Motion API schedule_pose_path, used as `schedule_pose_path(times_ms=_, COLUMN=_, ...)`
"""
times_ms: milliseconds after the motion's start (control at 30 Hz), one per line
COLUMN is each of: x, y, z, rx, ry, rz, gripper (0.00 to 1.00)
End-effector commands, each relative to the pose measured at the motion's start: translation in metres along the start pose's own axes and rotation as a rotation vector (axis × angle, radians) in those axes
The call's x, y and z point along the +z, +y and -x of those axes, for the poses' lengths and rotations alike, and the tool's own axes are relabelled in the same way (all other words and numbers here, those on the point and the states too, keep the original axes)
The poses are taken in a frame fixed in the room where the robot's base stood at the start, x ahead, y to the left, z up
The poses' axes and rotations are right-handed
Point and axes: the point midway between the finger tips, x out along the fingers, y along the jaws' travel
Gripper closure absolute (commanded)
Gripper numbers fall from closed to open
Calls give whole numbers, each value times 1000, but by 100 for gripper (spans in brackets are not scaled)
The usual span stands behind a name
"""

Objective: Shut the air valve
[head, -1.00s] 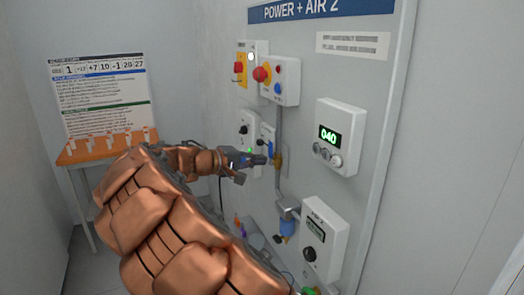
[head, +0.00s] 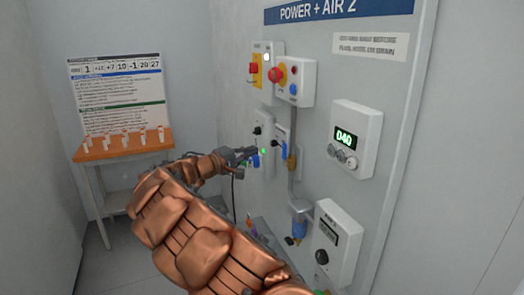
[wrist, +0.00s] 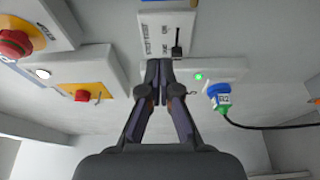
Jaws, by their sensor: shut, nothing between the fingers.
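The air valve is a brass body (head: 291,160) on a vertical grey pipe on the wall panel. Its blue handle (head: 285,148) shows small beside the brass; I cannot tell its exact angle. My gripper (head: 252,152) is shut and empty, left of the valve and apart from it, in front of a white box with a green light. In the wrist view, my gripper (wrist: 160,70) has its fingertips together below a white switch box (wrist: 167,28). I cannot make out the valve in the wrist view.
Red-knobbed switches (head: 277,73), a display box (head: 355,138) and a lower gauge box (head: 338,240) stick out from the panel. An orange table (head: 122,148) stands at the left.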

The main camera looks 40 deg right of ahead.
Motion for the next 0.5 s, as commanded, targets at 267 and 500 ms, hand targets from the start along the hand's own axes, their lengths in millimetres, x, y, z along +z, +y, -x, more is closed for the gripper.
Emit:
schedule_pose_path(times_ms=267, x=2, y=1, z=-46, rx=-4, ry=-4, rz=2, gripper=100)
schedule_pose_path(times_ms=500, x=1, y=1, z=-80, rx=-2, ry=-2, rz=1, gripper=100)
